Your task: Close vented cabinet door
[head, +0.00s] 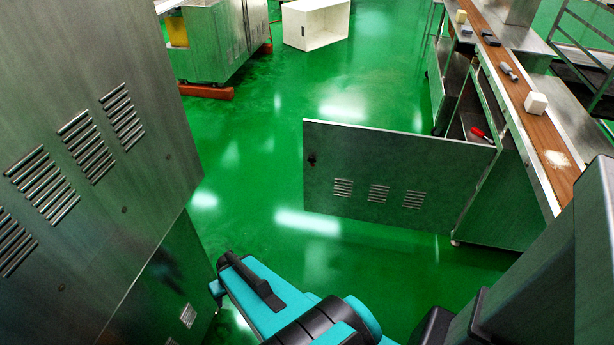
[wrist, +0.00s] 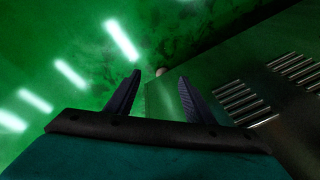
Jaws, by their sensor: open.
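The vented cabinet door (head: 385,165) is a grey metal panel with three groups of louvres and a small dark latch near its left edge. It stands wide open, its right side at the cabinet (head: 500,200) under the workbench. My gripper (head: 222,272) is left of and below the door in the head view, apart from it. In the wrist view its jaws (wrist: 159,76) are open, with a metal louvred panel (wrist: 215,85) behind and to the right. I cannot tell which panel that is. A small pale round spot shows between the fingertips.
A large vented metal machine (head: 90,130) fills the left, close to my gripper. The bench's brown belt (head: 530,120) carries small blocks and tools. A red-handled tool (head: 480,133) lies inside the open cabinet. A white box (head: 316,25) stands far back. Green floor (head: 260,150) is clear between.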

